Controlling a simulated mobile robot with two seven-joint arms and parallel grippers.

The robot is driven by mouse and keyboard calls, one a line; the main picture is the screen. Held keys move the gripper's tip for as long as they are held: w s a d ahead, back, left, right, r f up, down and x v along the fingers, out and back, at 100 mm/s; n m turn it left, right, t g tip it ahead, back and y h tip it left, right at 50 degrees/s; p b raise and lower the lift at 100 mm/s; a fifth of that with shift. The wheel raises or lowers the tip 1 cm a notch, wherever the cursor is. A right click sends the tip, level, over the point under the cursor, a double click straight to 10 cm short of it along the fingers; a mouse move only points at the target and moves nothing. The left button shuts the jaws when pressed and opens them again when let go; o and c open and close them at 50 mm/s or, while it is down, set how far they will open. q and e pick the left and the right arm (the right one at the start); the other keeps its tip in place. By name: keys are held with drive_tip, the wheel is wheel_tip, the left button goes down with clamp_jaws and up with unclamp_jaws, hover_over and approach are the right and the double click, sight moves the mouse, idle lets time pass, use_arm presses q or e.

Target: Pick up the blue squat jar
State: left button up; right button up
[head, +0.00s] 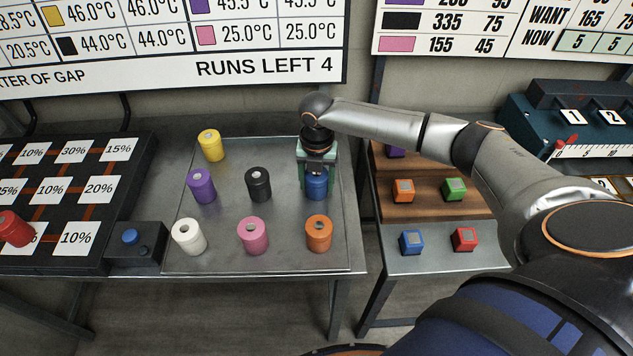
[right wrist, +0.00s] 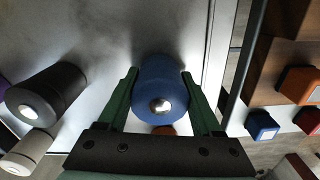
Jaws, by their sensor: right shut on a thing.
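The blue squat jar (head: 317,185) stands near the right edge of the grey metal tray (head: 215,235), partly covered by my right gripper. In the right wrist view the blue jar (right wrist: 160,85) sits between the two green fingers, which touch its sides. My right gripper (head: 318,180) reaches down from above and is shut on the blue jar. In the right wrist view the right gripper (right wrist: 162,100) shows both fingers around it. I cannot tell whether the jar is clear of the tray. My left gripper is not in view.
A black jar (head: 258,184), an orange jar (head: 318,234), a pink jar (head: 252,236) and several others stand apart on the tray. Left is a dark board (head: 128,178) with percentage cards and a blue-button box (head: 135,245). Coloured blocks rest on a stepped stand (head: 428,210) at right.

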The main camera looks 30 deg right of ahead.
drive_tip(key=shift+c, duration=0.7)
drive_tip(key=shift+r, duration=0.1)
drive_tip(key=shift+r, duration=0.45)
wheel_tip(320, 180, up, 2)
drive_tip(key=shift+r, duration=0.15)
drive_tip(key=s+a+r, duration=0.9)
drive_tip(key=a, duration=0.1)
drive_tip(key=shift+s+r, duration=0.3)
drive_tip(key=shift+r, duration=0.05)
drive_tip(key=shift+a, duration=0.2)
